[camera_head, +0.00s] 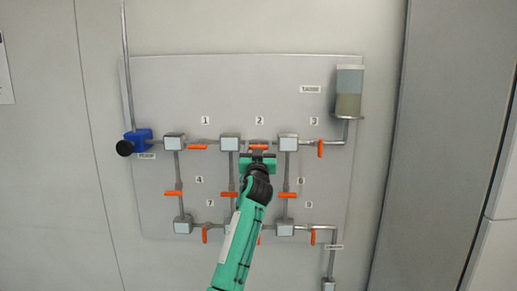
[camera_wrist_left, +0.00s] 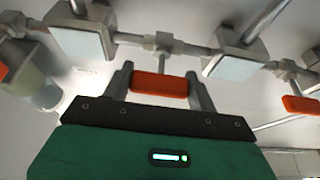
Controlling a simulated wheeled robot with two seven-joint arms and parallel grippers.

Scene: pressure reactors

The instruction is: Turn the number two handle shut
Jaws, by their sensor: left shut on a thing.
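The number two handle (camera_head: 258,147) is an orange bar on the pipe under the label 2 (camera_head: 259,120), between two square boxes. It lies level in the head view, along the pipe. My left gripper (camera_head: 258,155) reaches up to it from below and covers its lower part. In the left wrist view the orange handle (camera_wrist_left: 160,85) sits between the two grey fingers of my left gripper (camera_wrist_left: 161,92), which are shut on it. The valve body (camera_wrist_left: 162,43) shows just beyond the handle. My right gripper is not in view.
Other orange handles sit close by, such as number one (camera_head: 197,147) and number three (camera_head: 320,148). A blue pump (camera_head: 138,139) is at the left and a tank (camera_head: 348,92) at the upper right. My arm hides part of the lower pipes.

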